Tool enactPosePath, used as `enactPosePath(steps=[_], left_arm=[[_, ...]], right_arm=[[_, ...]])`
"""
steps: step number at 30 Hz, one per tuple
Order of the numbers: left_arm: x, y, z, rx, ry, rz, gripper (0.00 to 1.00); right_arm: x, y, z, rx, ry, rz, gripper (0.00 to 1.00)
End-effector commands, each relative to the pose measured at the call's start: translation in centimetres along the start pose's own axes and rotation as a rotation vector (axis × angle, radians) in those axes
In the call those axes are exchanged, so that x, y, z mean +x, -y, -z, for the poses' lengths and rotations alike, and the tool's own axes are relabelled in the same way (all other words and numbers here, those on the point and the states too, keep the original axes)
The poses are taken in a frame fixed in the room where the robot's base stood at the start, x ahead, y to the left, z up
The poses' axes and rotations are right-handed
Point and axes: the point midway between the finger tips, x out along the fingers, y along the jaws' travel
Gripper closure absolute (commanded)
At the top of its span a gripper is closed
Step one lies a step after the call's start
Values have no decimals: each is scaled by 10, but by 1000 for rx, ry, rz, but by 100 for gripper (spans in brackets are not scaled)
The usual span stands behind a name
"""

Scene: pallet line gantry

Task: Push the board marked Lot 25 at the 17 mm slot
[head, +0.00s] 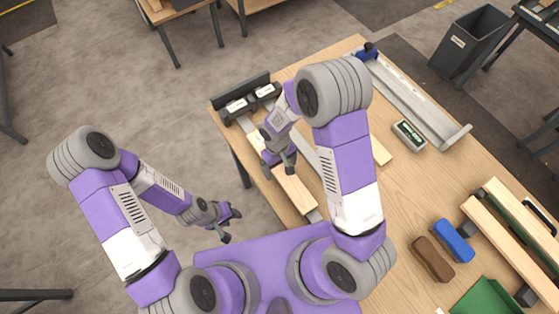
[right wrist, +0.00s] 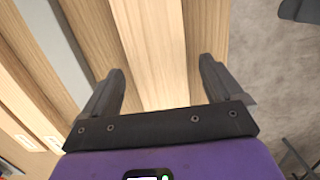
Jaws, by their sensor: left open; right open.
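A pale wooden board (head: 296,192) lies near the table's left edge, partly under my right gripper. No Lot 25 marking is readable. My right gripper (head: 279,168) is open, pointing down over the board; contact cannot be told. In the right wrist view the wood (right wrist: 155,45) runs between and beyond my open fingers (right wrist: 158,92). A dark slotted fixture (head: 250,101) with two small white labels stands at the far left corner; the labels are too small to read, so the 17 mm slot cannot be picked out. My left gripper (head: 229,222) is open and empty, off the table over the floor.
A metal channel (head: 415,98) lies along the table's far right side, with a small green-faced gauge (head: 409,133) near it. Mid-table is mostly clear.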

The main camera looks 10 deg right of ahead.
Motion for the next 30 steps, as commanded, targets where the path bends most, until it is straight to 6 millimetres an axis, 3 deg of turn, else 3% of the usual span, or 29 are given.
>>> enactPosePath(steps=[7, 20, 30], left_arm=[[0, 0, 0, 0, 0, 0, 57], [0, 0, 0, 0, 0, 0, 57], [3, 1, 0, 0, 0, 0, 57]], right_arm=[[1, 0, 0, 0, 0, 0, 6], [1, 0, 0, 0, 0, 0, 72], [2, 0, 0, -1, -1, 0, 74]])
